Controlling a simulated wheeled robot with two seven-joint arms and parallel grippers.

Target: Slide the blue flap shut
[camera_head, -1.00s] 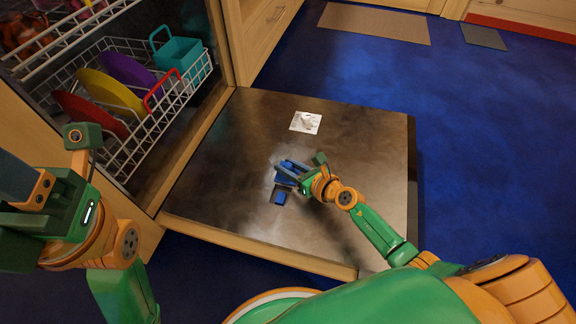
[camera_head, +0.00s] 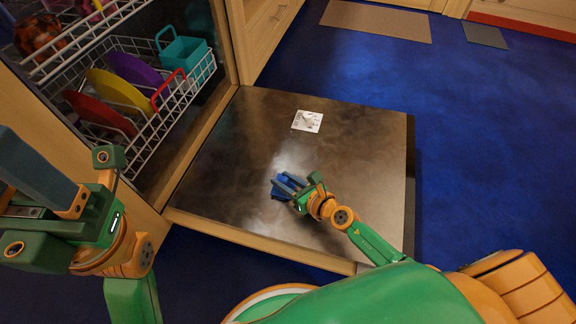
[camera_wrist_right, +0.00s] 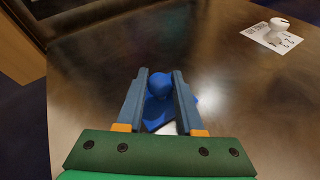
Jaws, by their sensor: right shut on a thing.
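The blue flap (camera_head: 277,192) lies on the dark inner face of the open dishwasher door. In the right wrist view the flap (camera_wrist_right: 153,117) has a rounded blue knob (camera_wrist_right: 159,84) standing up on it. My right gripper (camera_head: 284,181) is at the flap, its two fingers (camera_wrist_right: 159,76) on either side of the knob and shut on it. The fingers and hand hide part of the flap, and a small white patch shows beneath it. My left gripper (camera_head: 62,190) is at the left edge, away from the flap; its fingertips are not clear.
A white dial on a printed card (camera_head: 307,121) sits farther up the door (camera_head: 220,165). The dishwasher rack (camera_head: 130,150) at the left holds coloured plates and a teal container (camera_head: 184,59). Blue floor lies right of the door.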

